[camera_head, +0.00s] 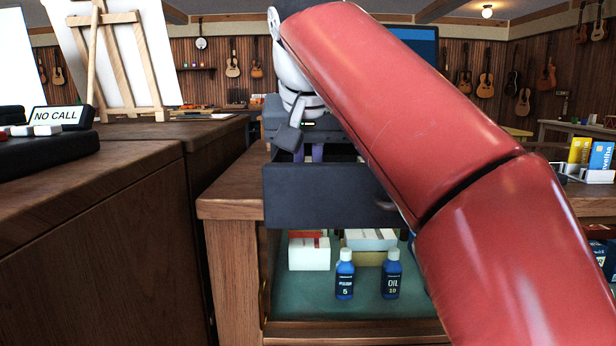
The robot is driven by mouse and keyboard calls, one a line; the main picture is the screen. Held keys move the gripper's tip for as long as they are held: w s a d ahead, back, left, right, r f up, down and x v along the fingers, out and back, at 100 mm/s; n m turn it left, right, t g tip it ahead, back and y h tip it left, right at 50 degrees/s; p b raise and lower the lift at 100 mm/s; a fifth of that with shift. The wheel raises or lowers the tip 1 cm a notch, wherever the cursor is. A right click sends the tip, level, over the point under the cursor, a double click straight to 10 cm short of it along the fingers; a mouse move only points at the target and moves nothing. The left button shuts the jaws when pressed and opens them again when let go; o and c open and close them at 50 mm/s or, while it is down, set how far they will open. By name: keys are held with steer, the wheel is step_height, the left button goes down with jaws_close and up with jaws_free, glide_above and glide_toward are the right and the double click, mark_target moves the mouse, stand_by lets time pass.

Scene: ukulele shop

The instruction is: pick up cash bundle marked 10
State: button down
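A dark grey open drawer (325,205) juts toward me over the counter, below a dark cash register body (345,127). Small purple shapes (318,152) show just above the drawer's front panel; I cannot tell whether they are cash bundles. No marking of 10 on cash is readable, and the drawer's inside is mostly hidden by its front. My gripper (290,138) is above the drawer, pointing down at the end of my red arm. One grey finger shows clearly; its opening and anything between the fingers cannot be made out.
A blue screen (415,42) stands behind my arm. Below the drawer, a glass-fronted shelf holds blue bottles (344,275) and white boxes (309,253).

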steer(key=shift+r, duration=0.1)
steer(key=shift+r+p, duration=0.95)
steer(key=shift+p, duration=0.15)
